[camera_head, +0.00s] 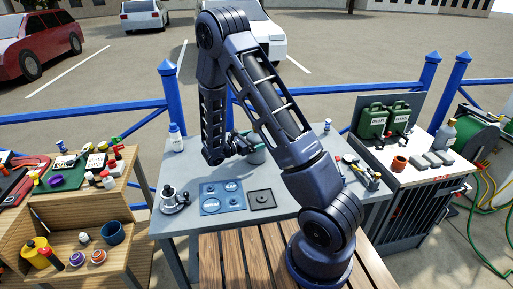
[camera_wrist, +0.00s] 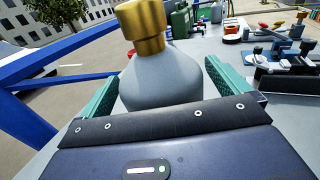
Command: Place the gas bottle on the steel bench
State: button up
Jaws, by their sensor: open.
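A grey bottle with a brass top (camera_wrist: 160,80), which I take to be the gas bottle, stands between the two teal fingers of my gripper (camera_wrist: 163,88) in the wrist view. The fingers are open, one on each side of it. Its base is hidden behind the gripper body, so I cannot tell whether it touches the surface below. In the head view my gripper (camera_head: 254,150) is low over the back middle of the steel bench (camera_head: 185,150), partly hidden by my arm. The bottle is hardly visible there.
On the bench are a white bottle (camera_head: 176,138), a metal fitting (camera_head: 172,200), blue labelled mats (camera_head: 222,197) and a dark square plate (camera_head: 262,199). Green jerrycans (camera_head: 374,120) and another grey bottle (camera_head: 446,135) stand on the right cabinet. A blue railing (camera_head: 90,114) runs behind.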

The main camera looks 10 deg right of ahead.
jog(key=shift+w+d, duration=0.1)
jog(key=shift+d, duration=0.2)
jog(key=c, duration=1.7)
notch_tip(320, 180, up, 19)
jog(key=w+d+f+n+t+y, duration=0.2)
jog(key=w+n+t, duration=0.1)
jog(key=w, duration=0.3)
jog(key=w+d+f+n+t+y, duration=0.2)
jog(key=w+d+f+t, duration=0.1)
jog(key=w, duration=0.3)
jog(key=w+d+f+n+t+y, duration=0.1)
jog(key=w+f+n+t+y, duration=0.1)
jog(key=f, duration=0.4)
jog(key=w+d+f+n+t+y, duration=0.2)
jog(key=w+f+n+y, duration=0.1)
jog(key=w+f+y, duration=0.1)
jog(key=shift+w+d+f+y, duration=0.15)
jog(key=shift+w+f+y, duration=0.15)
jog(key=shift+f+y, duration=0.6)
jog(key=shift+f, duration=0.1)
